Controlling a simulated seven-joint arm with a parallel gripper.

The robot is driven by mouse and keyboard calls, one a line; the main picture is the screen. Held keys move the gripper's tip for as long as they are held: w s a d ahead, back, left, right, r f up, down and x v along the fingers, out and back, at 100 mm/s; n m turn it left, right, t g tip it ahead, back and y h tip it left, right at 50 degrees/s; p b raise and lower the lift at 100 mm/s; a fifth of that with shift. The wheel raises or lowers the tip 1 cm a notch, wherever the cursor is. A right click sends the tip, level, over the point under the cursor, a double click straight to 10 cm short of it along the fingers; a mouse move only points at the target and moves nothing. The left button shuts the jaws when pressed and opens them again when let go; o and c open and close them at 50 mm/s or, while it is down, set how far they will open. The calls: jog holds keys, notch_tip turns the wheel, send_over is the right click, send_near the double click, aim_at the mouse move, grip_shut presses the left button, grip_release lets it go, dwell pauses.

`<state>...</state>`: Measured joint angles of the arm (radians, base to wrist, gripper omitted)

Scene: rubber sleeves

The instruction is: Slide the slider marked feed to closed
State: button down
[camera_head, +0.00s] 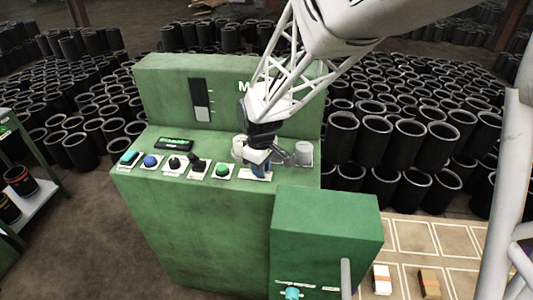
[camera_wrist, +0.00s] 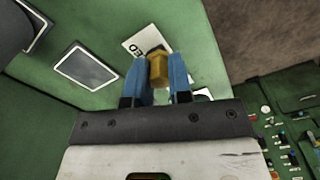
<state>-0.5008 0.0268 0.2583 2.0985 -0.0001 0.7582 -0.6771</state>
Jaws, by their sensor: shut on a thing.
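The feed slider's brass-yellow knob (camera_wrist: 158,72) is between the blue fingers of my gripper (camera_wrist: 159,58) in the wrist view. The fingers are shut on it from both sides. In the head view my gripper (camera_head: 262,168) is down at the right part of the green console top (camera_head: 205,152), over a white plate (camera_head: 252,175). The knob is hidden there by the fingers, and the slider's position along its track cannot be read.
Left of my gripper are a green button (camera_head: 222,171), a lever switch (camera_head: 197,162), a black knob (camera_head: 175,163), a blue button (camera_head: 150,161) and a display (camera_head: 174,144). A grey cylinder (camera_head: 303,153) stands close on the right. A lower green box (camera_head: 325,225) stands in front.

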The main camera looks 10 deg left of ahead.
aim_at(247, 175)
jog(key=shift+a, duration=2.2)
jog(key=c, duration=1)
grip_release()
jog(key=shift+c, duration=0.2)
jog(key=shift+r, duration=0.15)
notch_tip(247, 175, up, 8)
jog(key=shift+f, duration=0.25)
